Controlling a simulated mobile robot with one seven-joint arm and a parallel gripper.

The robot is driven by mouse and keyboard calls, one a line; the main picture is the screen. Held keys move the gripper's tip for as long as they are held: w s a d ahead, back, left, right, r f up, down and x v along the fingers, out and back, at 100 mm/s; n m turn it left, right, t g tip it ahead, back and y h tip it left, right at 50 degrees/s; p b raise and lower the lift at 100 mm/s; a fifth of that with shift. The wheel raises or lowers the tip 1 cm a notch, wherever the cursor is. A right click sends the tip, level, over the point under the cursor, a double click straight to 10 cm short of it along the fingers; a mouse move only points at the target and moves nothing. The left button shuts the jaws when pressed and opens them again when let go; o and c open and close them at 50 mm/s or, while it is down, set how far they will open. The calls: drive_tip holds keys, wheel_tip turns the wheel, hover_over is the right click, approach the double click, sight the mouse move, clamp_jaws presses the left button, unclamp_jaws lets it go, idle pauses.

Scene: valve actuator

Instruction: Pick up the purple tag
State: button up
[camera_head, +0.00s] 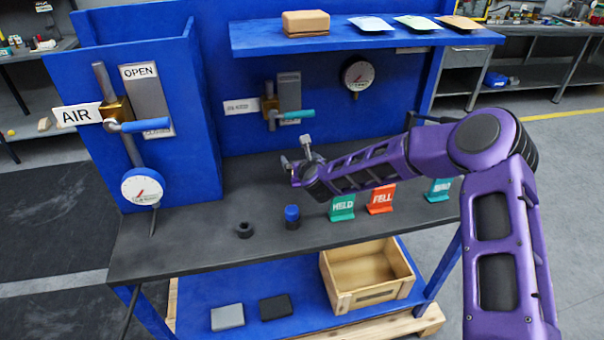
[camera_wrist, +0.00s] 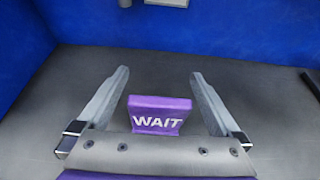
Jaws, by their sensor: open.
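The purple tag (camera_wrist: 158,116) reads WAIT in white letters and stands on the dark bench top in the wrist view. My gripper (camera_wrist: 160,76) is open, with one finger to the left of the tag and one to the right. Gaps show between the tag and both fingers, so it is not held. In the head view my gripper (camera_head: 295,158) is over the bench, left of the teal and red tags. The purple tag is not visible there; my arm or gripper likely hides it.
A teal tag (camera_head: 342,207), a red tag (camera_head: 381,198) and another teal tag (camera_head: 439,189) stand on the bench. A blue-topped cylinder (camera_head: 292,216) and a dark nut (camera_head: 245,230) sit in front. The blue shelf (camera_head: 360,40) hangs above; blue panels (camera_head: 176,60) stand left and behind.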

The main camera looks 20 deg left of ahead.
drive_tip(key=shift+c, duration=0.2)
drive_tip(key=c, duration=1.3)
drive_tip(key=shift+o, duration=0.2)
drive_tip(key=shift+r, duration=0.1)
